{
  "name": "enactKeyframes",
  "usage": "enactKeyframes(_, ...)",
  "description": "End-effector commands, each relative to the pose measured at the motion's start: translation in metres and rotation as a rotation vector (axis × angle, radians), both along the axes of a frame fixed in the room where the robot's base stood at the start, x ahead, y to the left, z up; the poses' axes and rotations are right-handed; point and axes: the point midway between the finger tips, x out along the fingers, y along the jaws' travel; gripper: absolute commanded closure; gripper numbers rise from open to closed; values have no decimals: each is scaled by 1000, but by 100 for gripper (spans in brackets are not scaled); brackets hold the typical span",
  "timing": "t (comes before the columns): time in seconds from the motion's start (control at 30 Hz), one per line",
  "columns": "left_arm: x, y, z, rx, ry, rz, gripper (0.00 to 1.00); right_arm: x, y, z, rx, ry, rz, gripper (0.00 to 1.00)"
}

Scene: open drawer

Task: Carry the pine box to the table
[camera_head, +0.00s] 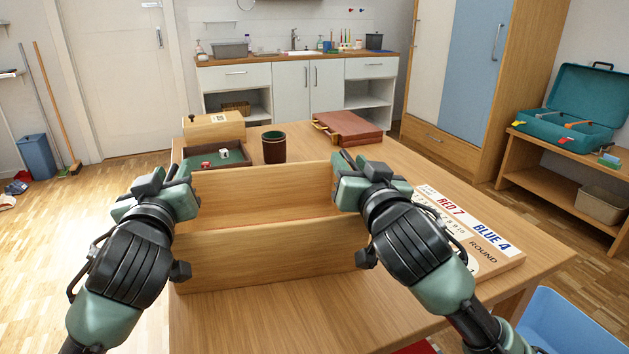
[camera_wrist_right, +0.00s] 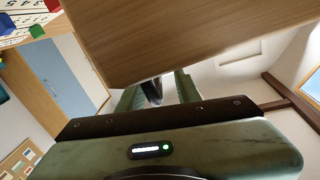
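The pine box (camera_head: 262,262) is a long, open-topped wooden box, empty where I can see inside. In the head view it lies across the near part of the wooden table (camera_head: 250,325); whether it touches the tabletop I cannot tell. My left gripper (camera_head: 178,180) is at its left end and my right gripper (camera_head: 350,175) at its right end, covering parts of both end walls. In the right wrist view, a wooden face (camera_wrist_right: 190,35) fills the top, close to the right gripper (camera_wrist_right: 158,90); its green fingers are partly hidden. Finger closure is unclear on both.
Behind the box stand a dice tray (camera_head: 205,162), a dark cup (camera_head: 274,147), a slotted wooden box (camera_head: 214,128) and a red-brown case (camera_head: 348,127). A score board (camera_head: 490,250) lies at the table's right. A blue bin (camera_head: 560,325) is at lower right. The front tabletop is clear.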

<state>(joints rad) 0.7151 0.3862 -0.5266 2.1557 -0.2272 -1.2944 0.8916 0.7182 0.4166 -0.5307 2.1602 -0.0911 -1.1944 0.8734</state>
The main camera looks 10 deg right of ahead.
Motion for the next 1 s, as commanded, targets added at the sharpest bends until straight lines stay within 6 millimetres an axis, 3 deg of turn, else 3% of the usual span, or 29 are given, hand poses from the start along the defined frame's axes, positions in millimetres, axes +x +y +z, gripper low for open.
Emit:
enactKeyframes(0.23, -7, 1, 0, 1, -1, 2, 66, 1, -2, 0, -2, 1, -6, 66)
enactKeyframes(0.5, -51, -3, 0, -3, -1, -1, 66, 1, -3, 0, -2, 0, -8, 66)
enactKeyframes(0.73, -73, -5, 0, -1, 0, 0, 66, -1, -3, 0, -2, 0, -8, 66)
enactKeyframes(1.0, -75, -4, 0, 0, 0, 1, 66, -40, -5, 0, -1, 0, -5, 66)
